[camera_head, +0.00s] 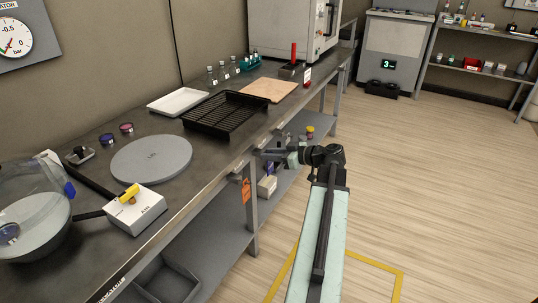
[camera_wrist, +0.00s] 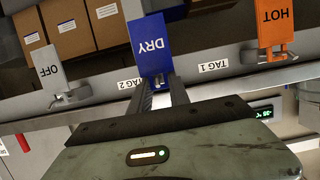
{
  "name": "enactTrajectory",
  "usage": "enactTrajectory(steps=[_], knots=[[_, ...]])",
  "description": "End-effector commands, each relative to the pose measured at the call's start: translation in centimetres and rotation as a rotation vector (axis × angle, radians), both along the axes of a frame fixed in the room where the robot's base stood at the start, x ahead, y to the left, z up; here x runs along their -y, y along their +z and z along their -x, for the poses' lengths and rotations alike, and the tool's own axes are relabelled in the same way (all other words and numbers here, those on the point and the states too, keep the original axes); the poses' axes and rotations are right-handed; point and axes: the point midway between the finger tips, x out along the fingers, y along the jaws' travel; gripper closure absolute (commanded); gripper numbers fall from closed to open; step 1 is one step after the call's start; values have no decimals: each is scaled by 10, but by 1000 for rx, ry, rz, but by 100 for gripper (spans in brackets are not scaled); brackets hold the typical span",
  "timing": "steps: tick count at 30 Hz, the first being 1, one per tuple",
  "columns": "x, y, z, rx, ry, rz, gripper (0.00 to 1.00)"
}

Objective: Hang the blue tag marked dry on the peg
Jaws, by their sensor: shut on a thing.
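The blue tag marked DRY (camera_wrist: 152,40) is in the middle of the wrist view, with its lettering upside down. My gripper (camera_wrist: 160,82) is shut on its edge nearest the camera. In the head view my gripper (camera_head: 270,153) is beside the bench's front edge. The orange HOT tag (camera_wrist: 273,22) hangs on a metal peg (camera_wrist: 280,54) at right in the wrist view. The grey OFF tag (camera_wrist: 48,70) is on another peg (camera_wrist: 70,97) at left. I cannot tell whether a peg is hidden behind the blue tag.
Labels TAG 2 (camera_wrist: 130,83) and TAG 1 (camera_wrist: 212,66) are on the bench edge. Cardboard boxes (camera_wrist: 72,28) stand on the lower shelf beyond. In the head view the bench (camera_head: 95,175) runs along the left, and the wooden floor (camera_head: 430,190) at right is clear.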

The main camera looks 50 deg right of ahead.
Motion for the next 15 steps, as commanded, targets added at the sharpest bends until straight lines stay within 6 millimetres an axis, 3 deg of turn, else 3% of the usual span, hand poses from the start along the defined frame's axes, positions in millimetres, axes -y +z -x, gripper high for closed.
enactTrajectory(steps=[15], knots=[[3, 0, 11, 0, -1, 0, 100]])
